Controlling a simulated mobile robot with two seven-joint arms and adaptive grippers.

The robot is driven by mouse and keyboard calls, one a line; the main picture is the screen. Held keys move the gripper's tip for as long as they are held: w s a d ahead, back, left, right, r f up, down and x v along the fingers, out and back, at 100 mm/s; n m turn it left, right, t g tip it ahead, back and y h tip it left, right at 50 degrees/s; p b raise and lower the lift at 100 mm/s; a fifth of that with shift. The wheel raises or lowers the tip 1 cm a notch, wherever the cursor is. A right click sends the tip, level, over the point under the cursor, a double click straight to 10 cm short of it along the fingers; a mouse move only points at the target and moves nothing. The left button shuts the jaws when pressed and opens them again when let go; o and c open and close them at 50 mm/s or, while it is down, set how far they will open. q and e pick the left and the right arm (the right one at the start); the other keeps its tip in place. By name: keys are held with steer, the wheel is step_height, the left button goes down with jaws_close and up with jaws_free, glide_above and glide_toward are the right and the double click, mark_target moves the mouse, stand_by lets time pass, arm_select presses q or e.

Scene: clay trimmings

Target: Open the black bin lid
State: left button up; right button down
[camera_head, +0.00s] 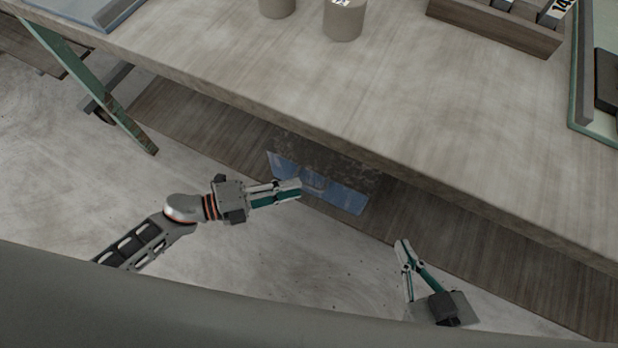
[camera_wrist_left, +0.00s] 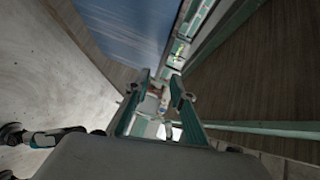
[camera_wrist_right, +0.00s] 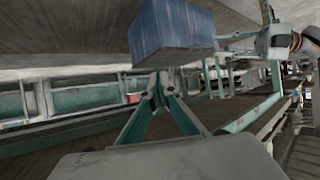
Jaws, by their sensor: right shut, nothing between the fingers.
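No clearly black bin shows. A blue-sided box (camera_head: 345,196) stands on the shelf under the table, with a dark speckled surface (camera_head: 335,155) behind its blue face; I cannot tell whether that is a lid. The tabletop partly hides it. The blue side also shows in the left wrist view (camera_wrist_left: 130,25) and the right wrist view (camera_wrist_right: 175,32). My left gripper (camera_head: 298,188) is open, in front of the blue face; contact cannot be told. Its fingers (camera_wrist_left: 163,82) stand apart, empty. My right gripper (camera_head: 403,243) is shut and empty, right of the box and apart from it.
The thick tabletop (camera_head: 300,75) overhangs the wooden lower shelf (camera_head: 200,125). A green table leg (camera_head: 90,85) stands at the left. Two clay-coloured cylinders (camera_head: 343,22) and a wooden tray (camera_head: 490,25) are on top. The floor (camera_head: 290,260) before the shelf is clear.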

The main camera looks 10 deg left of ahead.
mark_target(308, 185)
arm_select(q)
steer(key=shift+x, duration=2.5)
steer(key=shift+f, duration=0.1)
jaws_close()
